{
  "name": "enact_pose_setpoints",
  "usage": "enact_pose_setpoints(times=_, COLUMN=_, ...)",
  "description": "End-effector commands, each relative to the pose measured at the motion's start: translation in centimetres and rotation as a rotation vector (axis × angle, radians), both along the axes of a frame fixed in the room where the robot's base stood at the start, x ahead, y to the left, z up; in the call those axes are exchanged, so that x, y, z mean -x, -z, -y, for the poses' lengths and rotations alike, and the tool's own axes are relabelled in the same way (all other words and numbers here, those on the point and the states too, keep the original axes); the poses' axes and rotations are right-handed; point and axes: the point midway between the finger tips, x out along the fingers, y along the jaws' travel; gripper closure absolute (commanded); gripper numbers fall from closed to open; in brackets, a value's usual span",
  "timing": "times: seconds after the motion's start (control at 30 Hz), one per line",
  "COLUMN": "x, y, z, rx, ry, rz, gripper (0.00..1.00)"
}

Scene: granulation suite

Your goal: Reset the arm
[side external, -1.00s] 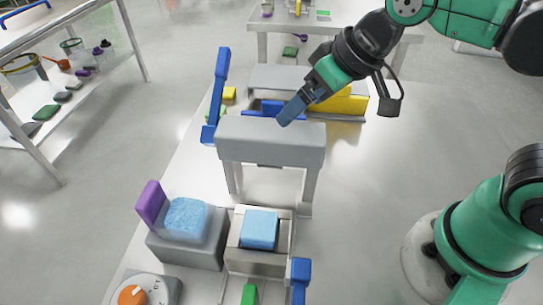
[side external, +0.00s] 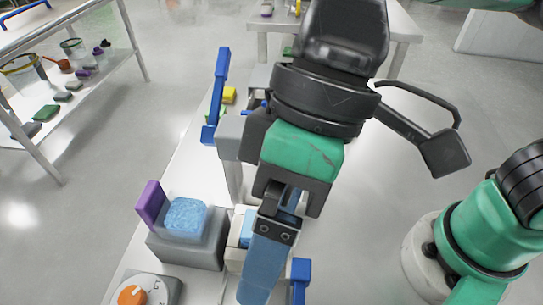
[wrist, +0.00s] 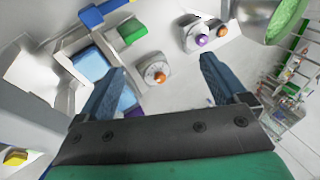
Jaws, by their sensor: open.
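My gripper (side external: 266,250) is open, with its blue fingers pointing down over the front part of the white bench (side external: 190,165). In the side external view it covers most of the metal frame and the light blue block (side external: 246,226) in it. In the wrist view both fingers stand apart with nothing between them; the gripper (wrist: 163,66) points towards a box with an orange dial (wrist: 155,72). That dial also shows in the side external view (side external: 132,295). I cannot tell how high the fingertips are above the bench.
A grey box (side external: 195,250) with a textured light blue block (side external: 186,216) and purple panel (side external: 151,204) is left of my gripper. Blue handles stand behind (side external: 217,90) and near the front (side external: 300,275). A shelf rack (side external: 75,70) is far left. Open floor (side external: 410,150) lies right.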

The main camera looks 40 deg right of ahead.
Motion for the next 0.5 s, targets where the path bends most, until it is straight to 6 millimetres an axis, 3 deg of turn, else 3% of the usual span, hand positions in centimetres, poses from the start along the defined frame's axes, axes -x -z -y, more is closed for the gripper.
enact_pose_setpoints(times=0.2, x=2.5, y=-0.6, z=-1.2, rx=0.007, ry=-0.076, rz=-0.06, gripper=0.08)
enact_pose_setpoints(times=0.5, x=3.1, y=-0.8, z=-1.4, rx=0.009, ry=-0.094, rz=-0.077, gripper=0.08)
